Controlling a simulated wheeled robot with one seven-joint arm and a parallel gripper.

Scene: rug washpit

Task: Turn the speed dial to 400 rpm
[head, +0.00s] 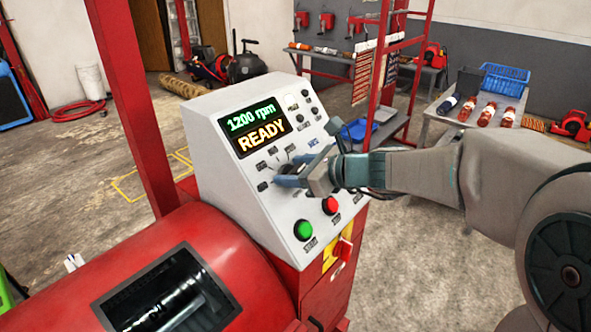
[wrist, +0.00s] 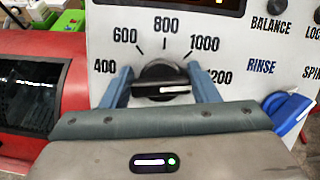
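The speed dial (wrist: 162,74) is a round black knob with a white line pointing right, towards the 1200 mark. The labels 400, 600, 800, 1000 and 1200 run around it. In the head view, the display (head: 257,128) on the white control panel (head: 222,105) reads "1200 rpm" and "READY". My gripper (wrist: 161,72) is at the dial, with one blue finger on its left and one on its right. The fingers look apart from the knob by narrow gaps. In the head view my gripper (head: 291,175) partly hides the dial.
A green button (head: 304,230), a red button (head: 330,205) and a red-and-yellow switch (head: 342,247) sit low on the panel. A blue knob (wrist: 289,112) is right of the dial. The red machine drum (head: 215,262) lies left; a red post (head: 135,90) stands behind it.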

